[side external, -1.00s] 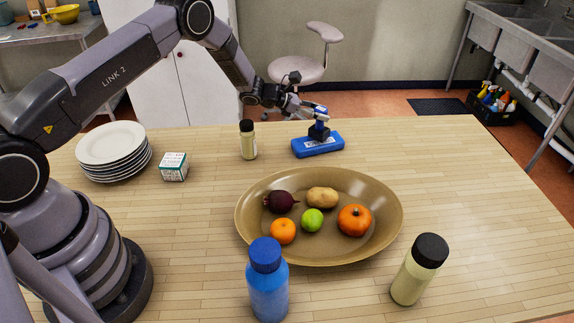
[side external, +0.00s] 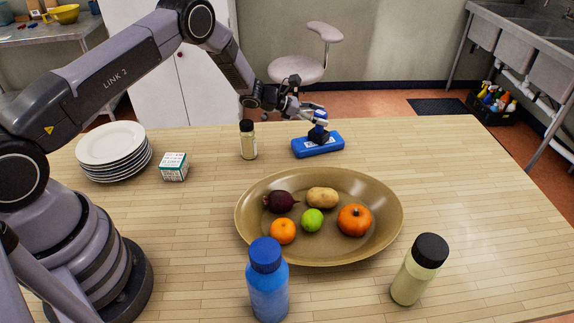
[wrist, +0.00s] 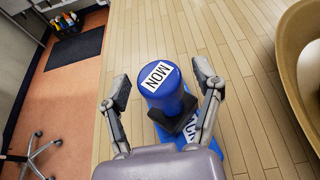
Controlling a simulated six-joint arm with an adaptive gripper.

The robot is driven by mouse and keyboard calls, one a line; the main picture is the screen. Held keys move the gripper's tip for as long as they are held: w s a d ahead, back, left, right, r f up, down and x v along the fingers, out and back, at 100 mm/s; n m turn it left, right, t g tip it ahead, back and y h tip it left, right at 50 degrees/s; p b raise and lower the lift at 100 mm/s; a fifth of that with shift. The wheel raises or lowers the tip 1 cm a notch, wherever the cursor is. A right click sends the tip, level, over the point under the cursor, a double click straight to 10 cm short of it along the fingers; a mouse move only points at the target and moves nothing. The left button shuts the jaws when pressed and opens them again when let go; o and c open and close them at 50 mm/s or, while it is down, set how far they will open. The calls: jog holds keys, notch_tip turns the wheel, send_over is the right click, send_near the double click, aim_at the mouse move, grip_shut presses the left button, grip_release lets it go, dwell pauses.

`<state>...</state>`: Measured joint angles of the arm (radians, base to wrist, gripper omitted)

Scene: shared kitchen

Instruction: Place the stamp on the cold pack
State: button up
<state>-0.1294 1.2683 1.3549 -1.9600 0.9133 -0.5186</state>
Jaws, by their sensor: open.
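The stamp (side external: 319,127) has a blue handle and a black base. It stands on the blue cold pack (side external: 326,147), which lies flat near the table's far edge. In the wrist view the stamp's round top (wrist: 157,78) has a white label reading MON. The cold pack (wrist: 236,150) shows beneath it, partly hidden by the stamp and my gripper. My gripper (wrist: 163,84) is open, with one finger on each side of the stamp. Gaps show between both fingers and the handle. In the side view my gripper (side external: 309,112) is at the stamp's upper part.
A capped jar (side external: 248,140) stands left of the cold pack. A large oval bowl (side external: 252,230) with fruit and vegetables is in front. Stacked plates (side external: 113,145) and a small box (side external: 174,167) are at left. A blue bottle (side external: 268,290) and another jar (side external: 415,275) stand at front.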

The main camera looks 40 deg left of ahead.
jog(key=v, duration=1.2)
jog(key=s+d+r+m+g+y, duration=0.1)
jog(key=s+d+r+m+g, duration=0.3)
jog(key=s+r+m, duration=0.6)
jog(key=s+d+r+m+g, duration=0.3)
jog(key=s+d+r+m, duration=0.25)
jog(key=s+r, duration=0.55)
jog(key=s+a+r+m+t+y, duration=0.1)
jog(key=s+a+r+m+y, duration=0.1)
jog(key=s, duration=0.4)
jog(key=s+a+r+m+t+y, duration=0.1)
jog(key=s+a+r+m+y, duration=0.1)
jog(key=s+m, duration=0.3)
jog(key=s+a+r+m+t+y, duration=0.1)
jog(key=s+a+r+m+y, duration=0.1)
jog(key=s, duration=0.7)
jog(key=a+m+y, duration=0.1)
jog(key=m+y, duration=0.1)
jog(key=shift+a+y, duration=0.3)
